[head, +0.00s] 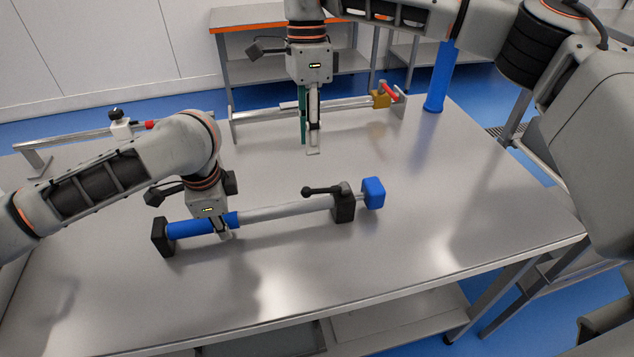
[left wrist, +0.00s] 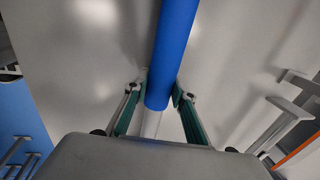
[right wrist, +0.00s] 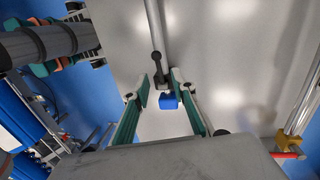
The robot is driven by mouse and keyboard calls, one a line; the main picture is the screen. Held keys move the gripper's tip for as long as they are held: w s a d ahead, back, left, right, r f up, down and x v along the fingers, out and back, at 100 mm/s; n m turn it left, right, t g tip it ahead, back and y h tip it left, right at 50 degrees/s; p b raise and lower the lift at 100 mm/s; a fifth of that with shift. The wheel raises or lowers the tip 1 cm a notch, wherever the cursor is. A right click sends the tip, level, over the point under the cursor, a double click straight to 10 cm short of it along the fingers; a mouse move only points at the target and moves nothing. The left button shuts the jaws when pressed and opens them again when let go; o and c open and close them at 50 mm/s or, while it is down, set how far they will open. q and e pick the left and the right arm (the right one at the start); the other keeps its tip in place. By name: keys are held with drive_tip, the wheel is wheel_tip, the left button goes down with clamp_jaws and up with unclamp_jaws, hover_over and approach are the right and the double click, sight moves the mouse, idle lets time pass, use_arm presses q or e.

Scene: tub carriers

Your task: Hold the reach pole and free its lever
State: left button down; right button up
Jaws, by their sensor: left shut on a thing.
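The reach pole lies low over the table, with a blue grip (head: 190,228) at its left, a bare metal tube (head: 285,211) and a blue end block (head: 373,193). Its black lever (head: 322,190) sits on a dark clamp block (head: 344,205) and points left along the tube. My left gripper (head: 225,234) is shut on the blue grip, which also shows between its fingers in the left wrist view (left wrist: 172,60). My right gripper (head: 311,150) is open and empty, pointing down above the table behind the pole. The lever (right wrist: 157,62) and end block (right wrist: 169,101) show beyond its fingers.
A metal bar with a brass-coloured block and red handle (head: 382,96) lies at the table's back. A blue post (head: 440,78) stands at the back right corner. Another rail with a red-tipped part (head: 125,128) is at the back left. The table's right side (head: 460,190) is clear.

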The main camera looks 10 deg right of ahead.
sight(318, 189)
drive_tip(key=s+f, duration=0.1)
drive_tip(key=f, duration=0.6)
drive_tip(key=s+f, duration=0.1)
drive_tip(key=f, duration=0.2)
drive_tip(key=shift+s+d+f, duration=0.35)
drive_tip(key=shift+d, duration=0.05)
clamp_jaws()
